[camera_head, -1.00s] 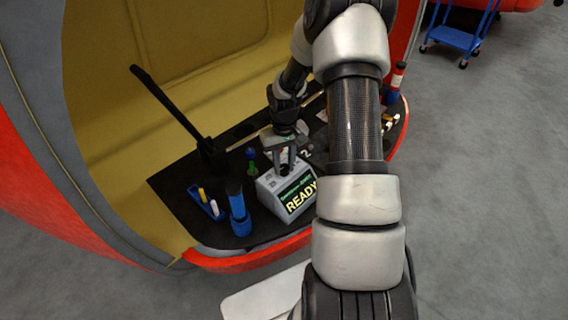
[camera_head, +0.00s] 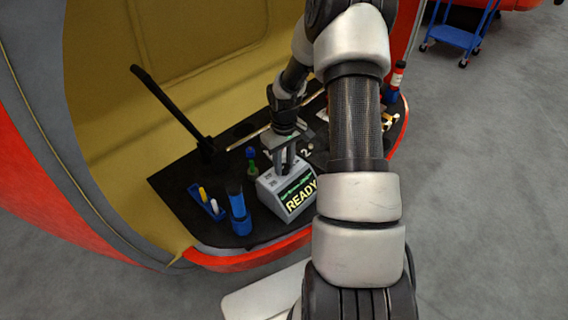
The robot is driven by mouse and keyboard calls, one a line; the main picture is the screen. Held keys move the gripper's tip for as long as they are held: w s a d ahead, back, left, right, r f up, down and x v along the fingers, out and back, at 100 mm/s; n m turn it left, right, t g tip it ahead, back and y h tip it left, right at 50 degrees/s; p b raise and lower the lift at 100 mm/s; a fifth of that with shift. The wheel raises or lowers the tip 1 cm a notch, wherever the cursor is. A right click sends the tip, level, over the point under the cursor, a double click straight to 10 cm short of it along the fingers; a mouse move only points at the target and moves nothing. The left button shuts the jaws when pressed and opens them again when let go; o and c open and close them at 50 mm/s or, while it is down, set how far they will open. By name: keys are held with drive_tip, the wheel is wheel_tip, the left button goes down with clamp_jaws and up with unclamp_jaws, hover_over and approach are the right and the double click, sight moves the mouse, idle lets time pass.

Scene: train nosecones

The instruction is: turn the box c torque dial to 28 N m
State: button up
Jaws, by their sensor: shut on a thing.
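Smaller green text runs above that word and is too small to read. My gripper (camera_head: 286,168) points down at the top of the box, its fingers close together at the box's upper face. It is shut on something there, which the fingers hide. The torque dial and its setting cannot be made out, and no box letter is legible. My forearm covers the box's right side.
A blue cylinder (camera_head: 238,212), a blue holder with white and yellow items (camera_head: 206,203) and a green-and-blue item (camera_head: 252,163) stand left of the box. A black lever (camera_head: 172,106) rises behind them.

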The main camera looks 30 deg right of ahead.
drive_tip(key=o, duration=1.1)
drive_tip(key=shift+c, duration=0.2)
drive_tip(key=shift+r, duration=0.15)
wheel_tip(320, 180, up, 17)
drive_tip(key=p, duration=0.1)
drive_tip(key=shift+r+p, duration=0.15)
drive_tip(key=shift+p, duration=0.2)
wheel_tip(320, 180, up, 12)
drive_tip(key=m+p, duration=0.2)
drive_tip(key=p, duration=0.2)
hover_over(284, 166)
drive_tip(key=s+a, duration=0.6)
drive_tip(key=s+a+r+t+p, duration=0.2)
drive_tip(key=s+a+r, duration=0.2)
drive_tip(key=s+r, duration=0.3)
drive_tip(key=s+a+r+t+p, duration=0.2)
drive_tip(key=s+a+r+t, duration=0.1)
drive_tip(key=s+r, duration=0.5)
drive_tip(key=shift+s+a+r+t+p, duration=0.2)
drive_tip(key=shift+s+a+t+p, duration=0.15)
drive_tip(key=shift+s+a, duration=0.55)
